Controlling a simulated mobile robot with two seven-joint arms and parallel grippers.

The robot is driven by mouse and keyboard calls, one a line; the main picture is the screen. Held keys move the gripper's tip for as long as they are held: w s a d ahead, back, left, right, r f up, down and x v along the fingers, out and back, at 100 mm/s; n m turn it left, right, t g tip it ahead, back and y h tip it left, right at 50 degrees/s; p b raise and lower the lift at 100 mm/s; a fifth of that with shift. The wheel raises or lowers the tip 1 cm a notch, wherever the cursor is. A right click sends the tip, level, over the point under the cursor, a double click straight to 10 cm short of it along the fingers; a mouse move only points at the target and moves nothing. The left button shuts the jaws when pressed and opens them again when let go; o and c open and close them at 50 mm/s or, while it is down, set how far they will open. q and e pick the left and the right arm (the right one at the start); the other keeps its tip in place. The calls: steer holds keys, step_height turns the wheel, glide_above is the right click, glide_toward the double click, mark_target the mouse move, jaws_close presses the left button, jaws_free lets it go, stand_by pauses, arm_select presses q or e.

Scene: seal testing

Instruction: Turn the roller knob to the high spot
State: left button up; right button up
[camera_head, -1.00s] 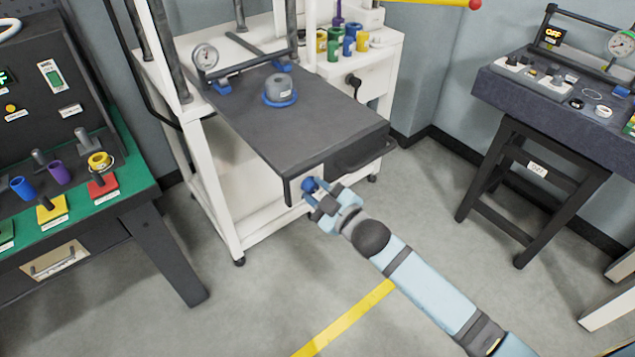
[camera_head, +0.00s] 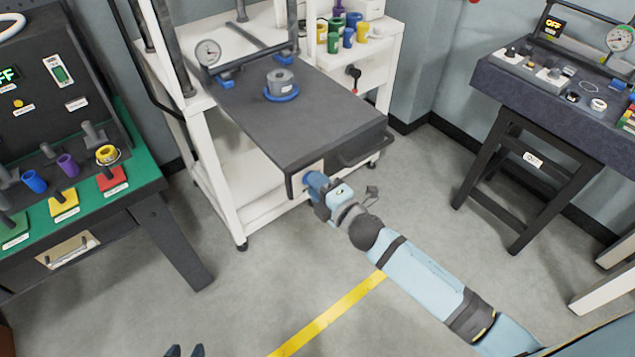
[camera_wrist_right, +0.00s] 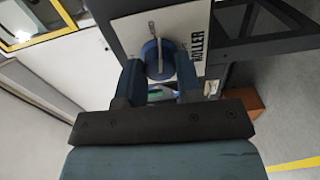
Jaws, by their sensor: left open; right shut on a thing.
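The roller knob (camera_wrist_right: 151,58) is a round blue dial with a pale pointer bar, on a white plate marked ROLLER (camera_wrist_right: 199,32). In the right wrist view its pointer is roughly upright, toward the top of the picture. My right gripper (camera_wrist_right: 158,72) is shut on the knob, one blue finger on each side. In the head view my right gripper (camera_head: 316,184) is at the front of the dark bench (camera_head: 330,115) and largely hides the knob. My left gripper (camera_head: 185,351) shows only its two dark fingertips at the bottom edge, apart and empty.
A dark handle (camera_head: 368,150) sticks out beside the plate. A green-topped table (camera_head: 140,170) stands left, another table (camera_head: 530,100) right. The floor between is clear.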

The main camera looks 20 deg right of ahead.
steer(key=shift+n, duration=1)
steer(key=o, duration=0.9)
steer(key=shift+o, duration=0.2)
steer(key=b+v, duration=0.1)
steer(key=v, duration=1.2)
steer(key=shift+s, duration=0.35)
steer(key=shift+d, duration=0.15)
